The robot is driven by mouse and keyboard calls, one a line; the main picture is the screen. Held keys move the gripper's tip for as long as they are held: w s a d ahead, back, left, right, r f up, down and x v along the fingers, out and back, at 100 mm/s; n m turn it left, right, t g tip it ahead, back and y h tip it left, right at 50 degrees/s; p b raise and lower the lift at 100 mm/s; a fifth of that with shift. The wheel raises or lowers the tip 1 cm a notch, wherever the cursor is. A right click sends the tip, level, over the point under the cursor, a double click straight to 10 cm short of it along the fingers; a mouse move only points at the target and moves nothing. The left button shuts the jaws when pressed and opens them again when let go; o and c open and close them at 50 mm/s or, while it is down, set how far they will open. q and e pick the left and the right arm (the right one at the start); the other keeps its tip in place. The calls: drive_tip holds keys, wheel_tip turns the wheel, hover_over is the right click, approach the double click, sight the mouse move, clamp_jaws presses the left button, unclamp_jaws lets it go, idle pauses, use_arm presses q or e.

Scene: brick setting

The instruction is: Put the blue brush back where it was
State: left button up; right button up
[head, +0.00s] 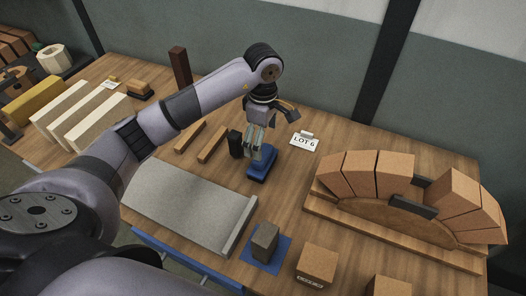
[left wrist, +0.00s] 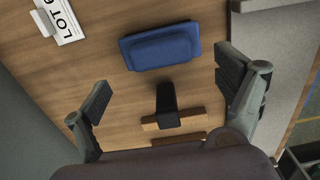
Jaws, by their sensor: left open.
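The blue brush (head: 262,169) lies on the wooden table below my left gripper (head: 258,146). In the left wrist view the blue brush (left wrist: 160,47) shows as a blue two-step block lying flat, with its underside hidden. In the head view the fingers overlap part of the brush. My right gripper is not in view.
A black upright block (head: 235,144) stands just left of the brush, near two wooden strips (head: 212,144). A LOT 6 card (head: 304,142) is to the right. A grey slab (head: 190,205), a blue mat (head: 285,244) with a grey block, and a brick arch (head: 400,195) stand around.

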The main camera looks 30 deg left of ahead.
sight(263, 153)
use_arm(q)
wheel_tip(263, 153, up, 5)
drive_tip(key=shift+r+b, duration=0.1)
drive_tip(key=shift+b, duration=0.25)
idle(0.5)
